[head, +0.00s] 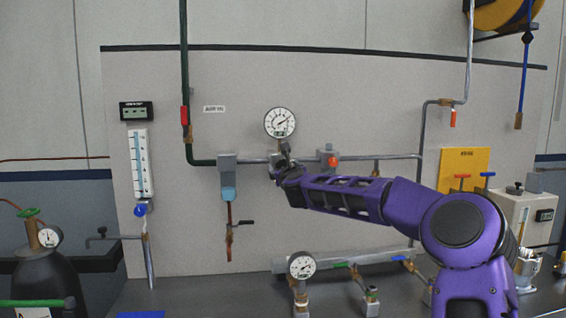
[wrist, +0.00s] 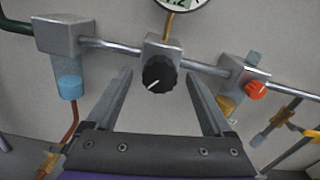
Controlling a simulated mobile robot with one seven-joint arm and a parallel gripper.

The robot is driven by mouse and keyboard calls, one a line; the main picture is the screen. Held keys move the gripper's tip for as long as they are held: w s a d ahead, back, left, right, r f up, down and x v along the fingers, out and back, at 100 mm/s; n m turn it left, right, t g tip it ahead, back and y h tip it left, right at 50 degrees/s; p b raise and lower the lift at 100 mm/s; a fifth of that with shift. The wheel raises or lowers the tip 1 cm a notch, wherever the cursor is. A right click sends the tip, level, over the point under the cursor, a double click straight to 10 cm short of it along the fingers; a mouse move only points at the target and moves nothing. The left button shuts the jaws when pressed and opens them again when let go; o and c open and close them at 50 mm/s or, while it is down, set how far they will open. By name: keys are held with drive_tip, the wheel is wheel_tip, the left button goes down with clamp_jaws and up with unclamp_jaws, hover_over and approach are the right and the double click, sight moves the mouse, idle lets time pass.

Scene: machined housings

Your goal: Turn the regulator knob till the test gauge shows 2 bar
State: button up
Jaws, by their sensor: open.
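The black regulator knob (wrist: 160,75) sits on a grey block on the pipe. Its white mark points to the lower left. A white round gauge (head: 280,122) stands above the regulator; its needle points to the upper right, and its figures are too small to read. The wrist view shows only this gauge's lower edge (wrist: 183,5). My gripper (wrist: 160,77) is open, with one finger on each side of the knob in that view and a gap to both. In the head view my gripper (head: 284,163) covers the knob.
Left of the regulator is a grey unit with a blue bowl (wrist: 70,88); right is a block with an orange knob (wrist: 256,90). The pipe (wrist: 110,45) runs across behind. Another gauge (head: 302,265) stands on the bench below.

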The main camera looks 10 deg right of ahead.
drive_tip(key=shift+w, duration=1)
clamp_jaws()
drive_tip(key=shift+n, duration=0.3)
